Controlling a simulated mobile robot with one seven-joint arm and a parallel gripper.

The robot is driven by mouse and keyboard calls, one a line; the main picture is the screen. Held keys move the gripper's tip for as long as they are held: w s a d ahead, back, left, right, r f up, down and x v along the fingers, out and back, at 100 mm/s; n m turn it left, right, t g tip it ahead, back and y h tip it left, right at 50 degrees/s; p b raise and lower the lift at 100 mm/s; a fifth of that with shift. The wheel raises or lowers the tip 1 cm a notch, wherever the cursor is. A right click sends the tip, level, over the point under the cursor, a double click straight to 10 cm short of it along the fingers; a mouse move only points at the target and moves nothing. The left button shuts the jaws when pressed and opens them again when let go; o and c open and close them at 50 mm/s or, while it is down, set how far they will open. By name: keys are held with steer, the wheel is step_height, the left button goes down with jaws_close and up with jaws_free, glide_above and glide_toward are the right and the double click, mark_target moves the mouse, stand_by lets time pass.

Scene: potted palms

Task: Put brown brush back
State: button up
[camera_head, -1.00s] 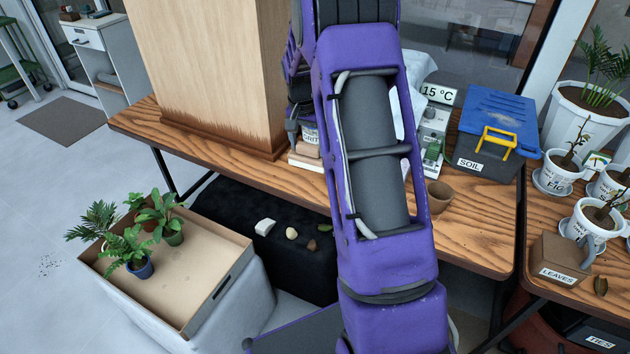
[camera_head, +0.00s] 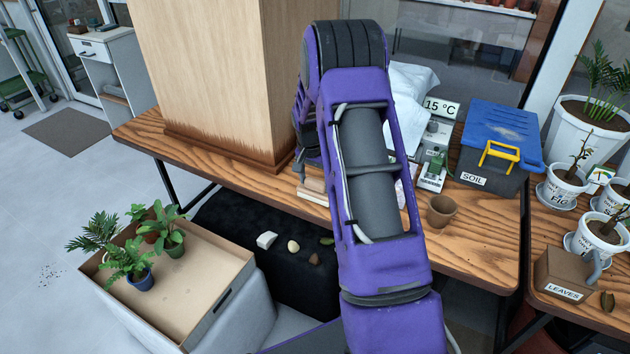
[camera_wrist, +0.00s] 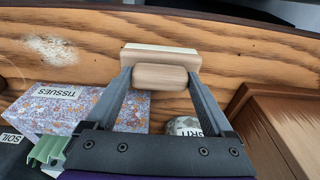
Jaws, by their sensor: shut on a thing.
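A pale wooden brush (camera_wrist: 159,56) with a rounded grip is held between the two fingers of my gripper (camera_wrist: 160,80) in the wrist view. The gripper is shut on that grip. The brush is over the wooden table (camera_wrist: 235,50) near its edge; I cannot tell whether it touches the top. In the head view the brush (camera_head: 313,190) shows left of my purple arm, near the table's front edge.
A tall wooden box (camera_head: 215,80) stands left of the arm. In the wrist view, a tissues box (camera_wrist: 85,105) and a GRIT pot (camera_wrist: 184,126) are close to the fingers. A small brown pot (camera_head: 440,211) and a SOIL box (camera_head: 490,150) stand on the right.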

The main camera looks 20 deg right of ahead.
steer(key=shift+f, duration=0.15)
steer(key=o, duration=1.2)
steer(key=r, duration=0.4)
steer(key=a+r, duration=0.1)
steer(key=r, duration=0.3)
steer(key=s+r, duration=0.1)
steer(key=r, duration=0.3)
steer(key=shift+s+a+r+p, duration=0.1)
steer(key=shift+a+p, duration=0.15)
steer(key=shift+p, duration=0.15)
